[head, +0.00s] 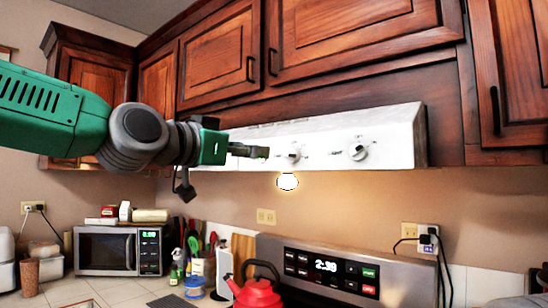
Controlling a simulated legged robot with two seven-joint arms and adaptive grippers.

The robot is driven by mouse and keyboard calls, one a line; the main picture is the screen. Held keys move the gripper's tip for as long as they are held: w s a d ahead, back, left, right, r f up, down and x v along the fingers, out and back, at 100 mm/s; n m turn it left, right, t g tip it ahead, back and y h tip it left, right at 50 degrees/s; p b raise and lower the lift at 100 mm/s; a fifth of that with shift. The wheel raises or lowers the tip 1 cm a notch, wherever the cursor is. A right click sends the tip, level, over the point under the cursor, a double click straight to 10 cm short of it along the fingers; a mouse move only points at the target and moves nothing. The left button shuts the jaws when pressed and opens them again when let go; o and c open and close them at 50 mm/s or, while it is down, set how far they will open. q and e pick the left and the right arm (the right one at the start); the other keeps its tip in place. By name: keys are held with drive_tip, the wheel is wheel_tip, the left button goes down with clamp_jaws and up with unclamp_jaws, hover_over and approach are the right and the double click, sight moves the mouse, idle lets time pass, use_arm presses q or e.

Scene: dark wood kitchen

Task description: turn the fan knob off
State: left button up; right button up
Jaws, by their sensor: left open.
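The white range hood (400,124) hangs under the dark wood cabinets and carries two round knobs on its front. The left knob (294,153) is close to my gripper; the right knob (358,149) is further right. The small labels beside them are too blurred to tell which is the fan knob. My left gripper (264,152) reaches in from the left, its fingertips just left of the left knob, with a small gap showing between them. It is open and holds nothing. The arm hides the left end of the hood. My right gripper is out of view.
A lit lamp (288,181) glows under the hood. Cabinet doors (340,38) sit right above it. Below are a stove panel (335,275), a red kettle (258,292) and a microwave (105,250).

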sight(287, 154)
use_arm(q)
drive_tip(key=p+x, duration=0.4)
drive_tip(key=x, duration=0.9)
drive_tip(key=shift+w+d+f, duration=0.1)
drive_tip(key=shift+d+f, duration=0.05)
drive_tip(key=shift+d, duration=0.2)
drive_tip(key=shift+w, duration=0.15)
drive_tip(key=shift+a, duration=0.6)
drive_tip(key=shift+c, duration=1.3)
drive_tip(key=c, duration=0.7)
drive_tip(key=shift+c, duration=0.9)
